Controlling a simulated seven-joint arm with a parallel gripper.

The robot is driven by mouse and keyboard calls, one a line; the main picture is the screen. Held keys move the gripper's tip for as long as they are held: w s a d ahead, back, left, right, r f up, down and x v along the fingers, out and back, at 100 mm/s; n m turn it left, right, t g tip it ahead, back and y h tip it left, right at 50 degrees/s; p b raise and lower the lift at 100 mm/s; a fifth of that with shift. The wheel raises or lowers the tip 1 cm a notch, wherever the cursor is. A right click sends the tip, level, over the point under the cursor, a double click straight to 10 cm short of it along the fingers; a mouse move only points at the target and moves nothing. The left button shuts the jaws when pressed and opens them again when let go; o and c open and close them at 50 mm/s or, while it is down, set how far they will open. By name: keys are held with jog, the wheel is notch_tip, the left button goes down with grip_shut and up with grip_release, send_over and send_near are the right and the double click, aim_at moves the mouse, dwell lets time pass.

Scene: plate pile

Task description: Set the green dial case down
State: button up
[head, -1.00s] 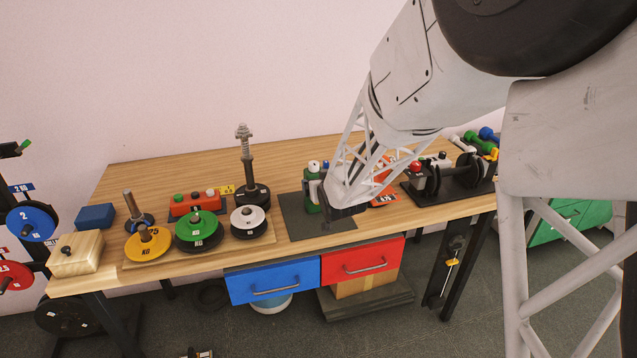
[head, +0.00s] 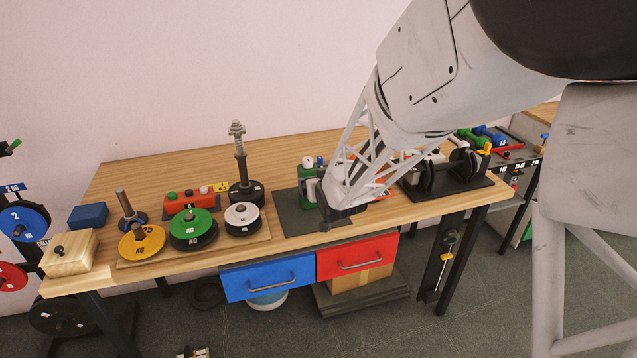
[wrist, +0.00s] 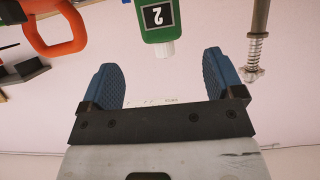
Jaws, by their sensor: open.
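The green case (head: 307,190) stands on the dark mat (head: 295,222), with a white cap or dial on top. It is partly hidden by my arm in the head view. In the wrist view, which is upside down, the green case (wrist: 157,20) shows a black label with a 2 and its white top, beyond the fingertips. My gripper (wrist: 162,80) has its two blue fingers spread wide with nothing between them. In the head view my gripper (head: 338,214) is low near the mat's front right, apart from the case.
A wooden board with yellow (head: 142,242), green (head: 190,223) and white (head: 242,214) weight discs lies to the left. A tall spring post (head: 240,160) stands behind them. A dumbbell rack (head: 450,190) is at right. The table's back left is clear.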

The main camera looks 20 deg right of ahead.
jog(key=s+a+r+g, duration=0.1)
jog(key=s+r+g, duration=0.2)
jog(key=s, duration=0.9)
jog(key=s+a+r+g, duration=0.2)
jog(key=s+r+g, duration=0.2)
jog(key=s, duration=0.9)
jog(key=s+a+r+g, duration=0.1)
jog(key=s+r+g, duration=0.3)
jog(key=s, duration=0.9)
jog(key=shift+a+r, duration=0.3)
jog(key=shift+r, duration=0.2)
